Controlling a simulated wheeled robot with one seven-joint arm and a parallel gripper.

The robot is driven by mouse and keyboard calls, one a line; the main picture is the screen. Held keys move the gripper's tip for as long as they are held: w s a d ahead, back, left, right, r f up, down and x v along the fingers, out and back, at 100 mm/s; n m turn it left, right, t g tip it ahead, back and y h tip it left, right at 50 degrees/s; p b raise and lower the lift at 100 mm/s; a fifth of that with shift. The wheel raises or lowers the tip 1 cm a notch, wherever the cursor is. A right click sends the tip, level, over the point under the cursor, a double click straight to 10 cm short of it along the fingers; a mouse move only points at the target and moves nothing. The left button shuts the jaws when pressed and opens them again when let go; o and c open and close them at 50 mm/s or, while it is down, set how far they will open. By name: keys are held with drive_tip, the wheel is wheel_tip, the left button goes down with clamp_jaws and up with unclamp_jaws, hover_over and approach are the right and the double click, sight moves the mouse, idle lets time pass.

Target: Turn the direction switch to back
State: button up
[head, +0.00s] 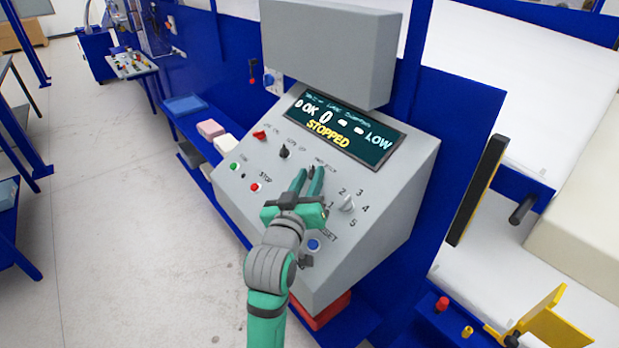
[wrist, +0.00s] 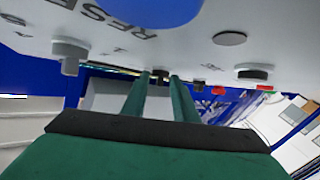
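The sloped grey control panel (head: 390,215) fills the middle of the head view. My gripper (head: 309,172) is low over the panel face, with its two green fingers apart. A small dark knob (head: 311,173) shows at the fingertips, partly hidden by them; its label is too blurred to read surely, so I cannot tell if it is the direction switch. In the wrist view a dark knob (wrist: 160,76) sits between the fingertips (wrist: 159,80), with a gap to each side. Another black switch (head: 284,151) stands up and left of the gripper. Which way the knob points is hidden.
A red switch (head: 260,135), green button (head: 234,167) and red stop button (head: 254,187) lie to the left. A numbered dial (head: 347,204) is close on the right, and a blue reset button (head: 313,245) is below. The display (head: 340,130) reads STOPPED. A grey box (head: 330,50) overhangs the panel.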

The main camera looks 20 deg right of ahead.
clamp_jaws()
drive_tip(key=shift+w+a+m+g+h, duration=0.15)
drive_tip(key=shift+m+g+h, duration=0.15)
drive_tip(key=shift+m+h, duration=0.25)
drive_tip(key=shift+w+a+f+m+g+h, duration=0.1)
drive_tip(key=shift+m+g+h, duration=0.5)
drive_tip(key=shift+m+h, duration=0.45)
drive_tip(key=m+g+h, duration=0.3)
drive_tip(key=m, duration=0.1)
drive_tip(key=shift+w+a, duration=0.15)
drive_tip(key=m+g+h, duration=0.1)
drive_tip(key=m+g, duration=0.2)
drive_tip(key=m+g+h, duration=0.1)
drive_tip(key=m+g, duration=0.2)
drive_tip(key=w+m+g, duration=0.1)
drive_tip(key=m+g, duration=0.2)
drive_tip(key=shift+h, duration=0.4)
drive_tip(key=m+g, duration=0.4)
drive_tip(key=shift+w+y, duration=0.15)
drive_tip(key=shift+y, duration=0.25)
drive_tip(key=shift+w+m+g+y, duration=0.1)
drive_tip(key=shift+m+g+y, duration=0.3)
drive_tip(key=shift+m+g, duration=0.6)
